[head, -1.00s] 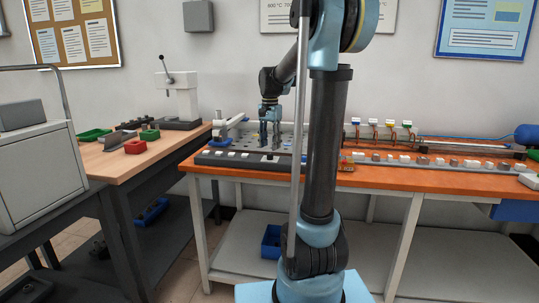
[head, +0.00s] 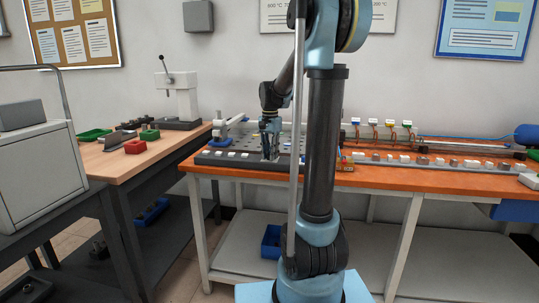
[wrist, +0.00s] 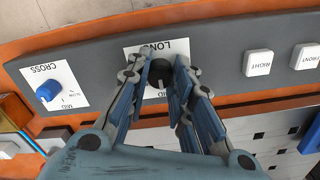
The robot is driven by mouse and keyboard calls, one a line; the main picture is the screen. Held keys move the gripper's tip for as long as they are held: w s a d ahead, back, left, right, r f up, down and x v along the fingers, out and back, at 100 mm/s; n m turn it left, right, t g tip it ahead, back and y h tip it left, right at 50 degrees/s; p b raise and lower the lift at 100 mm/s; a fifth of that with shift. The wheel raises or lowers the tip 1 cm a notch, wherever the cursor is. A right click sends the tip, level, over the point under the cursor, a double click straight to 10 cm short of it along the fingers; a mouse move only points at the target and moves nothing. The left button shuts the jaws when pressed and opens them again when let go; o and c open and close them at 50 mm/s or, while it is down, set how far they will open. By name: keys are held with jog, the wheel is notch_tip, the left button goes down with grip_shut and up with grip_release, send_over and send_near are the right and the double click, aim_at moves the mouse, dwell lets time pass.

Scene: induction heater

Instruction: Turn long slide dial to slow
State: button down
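The long slide dial (wrist: 159,72) is a round dark knob on a white label marked LONG (wrist: 160,49), on the grey control panel. "MID" is partly readable below the knob; the other marks are covered by my fingers. My gripper (wrist: 163,75) is down over the panel with one finger pad on each side of the knob, closed in close against it. In the head view my gripper (head: 270,153) is at the panel (head: 222,160) on the orange bench, and the knob is hidden there.
A blue knob (wrist: 48,91) on a CROSS label is to the left in the wrist view. White RIGHT (wrist: 258,63) and FRONT (wrist: 305,56) buttons are to the right. A perforated grey plate (head: 245,139) lies behind the panel.

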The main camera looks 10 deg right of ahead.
jog(key=shift+n, duration=0.4)
jog(key=n, duration=0.5)
jog(key=shift+w+n, duration=0.1)
jog(key=shift+n, duration=0.3)
jog(key=n, duration=0.5)
jog(key=shift+n, duration=0.3)
jog(key=c, duration=1.4)
grip_release()
jog(key=shift+o, duration=0.2)
